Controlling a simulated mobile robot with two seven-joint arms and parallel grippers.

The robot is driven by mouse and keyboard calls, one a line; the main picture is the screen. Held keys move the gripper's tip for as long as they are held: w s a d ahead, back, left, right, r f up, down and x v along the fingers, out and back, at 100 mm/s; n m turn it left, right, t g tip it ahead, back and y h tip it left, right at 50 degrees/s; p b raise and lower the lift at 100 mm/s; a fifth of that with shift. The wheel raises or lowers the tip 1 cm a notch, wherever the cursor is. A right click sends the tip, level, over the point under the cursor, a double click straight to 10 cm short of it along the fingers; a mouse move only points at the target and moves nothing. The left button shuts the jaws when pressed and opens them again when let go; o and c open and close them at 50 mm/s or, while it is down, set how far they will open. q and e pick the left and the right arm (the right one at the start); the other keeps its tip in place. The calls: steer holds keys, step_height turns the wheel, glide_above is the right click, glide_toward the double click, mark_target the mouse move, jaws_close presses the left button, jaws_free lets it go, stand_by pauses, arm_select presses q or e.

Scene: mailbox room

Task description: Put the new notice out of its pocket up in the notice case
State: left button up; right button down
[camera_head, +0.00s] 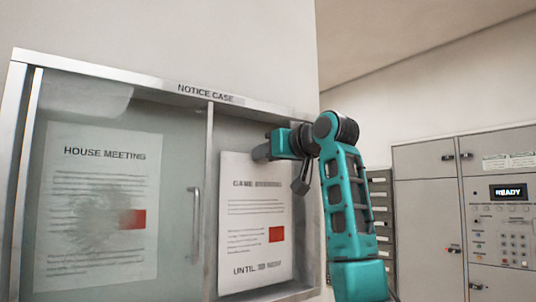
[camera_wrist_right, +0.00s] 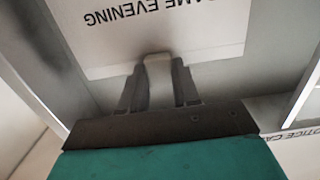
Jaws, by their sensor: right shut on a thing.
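The notice case (camera_head: 206,93) hangs on the wall with a metal frame. Its right half is open. A white notice headed "GAME EVENING" (camera_head: 252,215), with a red block, is upright in that open half; its heading shows upside down in the right wrist view (camera_wrist_right: 190,30). My right gripper (camera_head: 264,152) is at the notice's top edge. Its fingers (camera_wrist_right: 158,68) are shut on a pale piece at that edge. I cannot tell whether the notice's back touches the case's back panel. My left gripper is not in view.
A glass pane with a vertical handle (camera_head: 195,225) covers the left half, over a "HOUSE MEETING" notice (camera_head: 95,210). The case frame's right edge is close to my right arm. Dark slots (camera_head: 380,220) and a grey locker panel reading "READY" (camera_head: 508,192) stand at right.

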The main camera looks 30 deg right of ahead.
steer(key=shift+w+a, duration=0.1)
steer(key=shift+w, duration=0.55)
stand_by(0.4)
steer(key=shift+s, duration=0.1)
steer(key=c, duration=1)
jaws_free()
steer(key=shift+s+r, duration=0.1)
steer(key=shift+o, duration=1.3)
steer(key=s+d+b, duration=0.1)
steer(key=s+b, duration=0.2)
steer(key=s, duration=0.9)
steer(key=shift+s+r, duration=0.4)
